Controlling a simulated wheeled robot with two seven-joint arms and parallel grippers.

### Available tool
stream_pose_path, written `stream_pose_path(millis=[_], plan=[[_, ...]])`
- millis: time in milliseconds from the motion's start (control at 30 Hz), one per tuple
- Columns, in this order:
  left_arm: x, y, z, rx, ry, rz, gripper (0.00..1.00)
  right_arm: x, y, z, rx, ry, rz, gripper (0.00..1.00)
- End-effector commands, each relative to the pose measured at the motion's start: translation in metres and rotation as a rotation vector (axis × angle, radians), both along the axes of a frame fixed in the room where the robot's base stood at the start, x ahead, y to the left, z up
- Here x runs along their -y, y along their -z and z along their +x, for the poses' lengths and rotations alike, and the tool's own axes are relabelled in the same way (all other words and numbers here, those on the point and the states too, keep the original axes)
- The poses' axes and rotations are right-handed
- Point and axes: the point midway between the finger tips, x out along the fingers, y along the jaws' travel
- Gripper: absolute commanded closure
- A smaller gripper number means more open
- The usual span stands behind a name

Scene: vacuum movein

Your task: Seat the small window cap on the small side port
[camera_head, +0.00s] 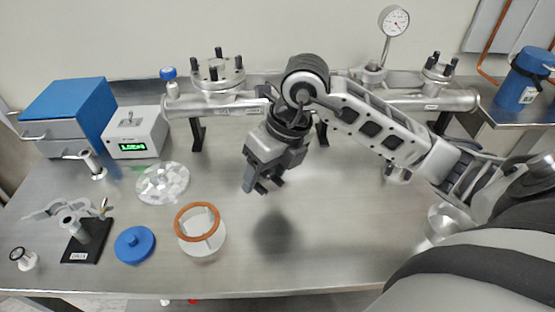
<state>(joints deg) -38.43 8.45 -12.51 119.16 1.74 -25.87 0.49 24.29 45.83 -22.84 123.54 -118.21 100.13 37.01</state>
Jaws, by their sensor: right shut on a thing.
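My right gripper (262,184) points down above the middle of the bench, in front of the metal pipe (215,104). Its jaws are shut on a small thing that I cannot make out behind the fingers. A small round piece with a dark ring and pale face (21,257) lies at the bench's far left; I cannot tell if it is the window cap. The pipe carries a large bolted flange (218,72) and a smaller one (438,68) on top. I cannot single out the small side port; my arm covers part of the pipe. My left gripper is out of view.
A copper-rimmed white ring (200,230), a blue disc (134,245), a foil-like round plate (163,183) and a black-based stand (84,240) occupy the left. A display box (137,131) and blue-topped box (66,112) stand behind. The front middle of the bench (320,245) is clear.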

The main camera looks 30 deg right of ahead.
Motion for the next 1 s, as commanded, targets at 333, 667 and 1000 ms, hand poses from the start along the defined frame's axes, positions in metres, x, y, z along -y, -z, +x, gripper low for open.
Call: stream_pose_path(millis=[333,667,1000], plan=[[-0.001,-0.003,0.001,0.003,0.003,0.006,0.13,0.020,-0.010,-0.001,-0.030,0.650,0.052,0.67],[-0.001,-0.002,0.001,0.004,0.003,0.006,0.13,0.030,-0.011,0.012,-0.034,0.710,0.059,0.67],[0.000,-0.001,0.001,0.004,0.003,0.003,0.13,0.046,-0.011,0.039,-0.034,0.708,0.060,0.67]])
